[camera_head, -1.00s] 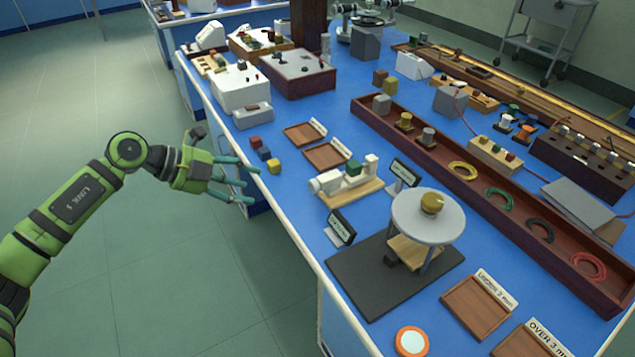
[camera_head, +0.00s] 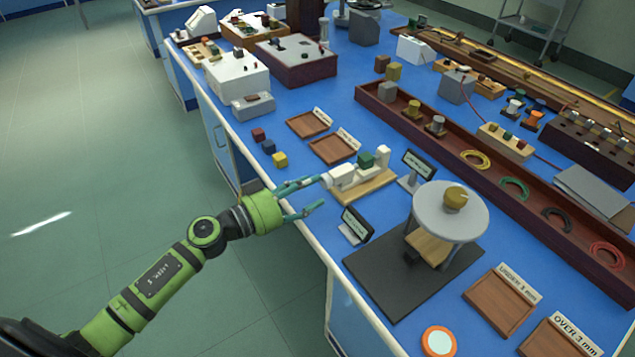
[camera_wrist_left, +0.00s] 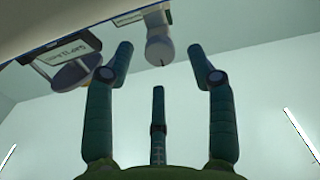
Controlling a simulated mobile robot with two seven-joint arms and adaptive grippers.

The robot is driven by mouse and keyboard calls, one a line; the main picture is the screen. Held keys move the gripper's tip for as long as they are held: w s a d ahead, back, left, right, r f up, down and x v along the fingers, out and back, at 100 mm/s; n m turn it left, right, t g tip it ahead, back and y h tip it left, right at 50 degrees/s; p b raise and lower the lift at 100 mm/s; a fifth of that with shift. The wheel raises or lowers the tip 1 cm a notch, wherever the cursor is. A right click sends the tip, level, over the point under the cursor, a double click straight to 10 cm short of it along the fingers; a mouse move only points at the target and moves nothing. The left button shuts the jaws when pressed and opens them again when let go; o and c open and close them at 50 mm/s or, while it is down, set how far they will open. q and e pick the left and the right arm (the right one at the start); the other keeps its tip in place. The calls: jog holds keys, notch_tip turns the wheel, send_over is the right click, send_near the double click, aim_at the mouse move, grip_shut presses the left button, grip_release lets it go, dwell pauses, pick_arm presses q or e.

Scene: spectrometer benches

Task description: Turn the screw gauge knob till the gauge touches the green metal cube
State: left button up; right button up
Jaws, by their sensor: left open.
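The screw gauge (camera_head: 383,156) is white and lies on a light wooden base (camera_head: 362,191) near the table's left edge. Its round white knob (camera_head: 337,176) faces left toward my gripper. The green metal cube (camera_head: 366,160) sits in the gauge; whether the gauge touches it cannot be told. My left gripper (camera_head: 318,191) is open and empty, its fingertips just short of the knob over the table edge. In the left wrist view, the knob (camera_wrist_left: 160,46) appears beyond and between the spread fingers (camera_wrist_left: 160,68), apart from them. My right gripper is not in view.
A small display (camera_head: 356,222) stands close to the fingers, and another display (camera_head: 418,165) behind the gauge. A grey round platform (camera_head: 437,221) stands to the right. Small cubes (camera_head: 269,147) and wooden trays (camera_head: 331,149) lie behind. Floor is free left of the table.

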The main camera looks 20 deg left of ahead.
aim_at(326, 181)
pick_arm(q)
jog(key=shift+x, duration=1.2)
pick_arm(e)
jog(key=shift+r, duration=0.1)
pick_arm(q)
grip_shut()
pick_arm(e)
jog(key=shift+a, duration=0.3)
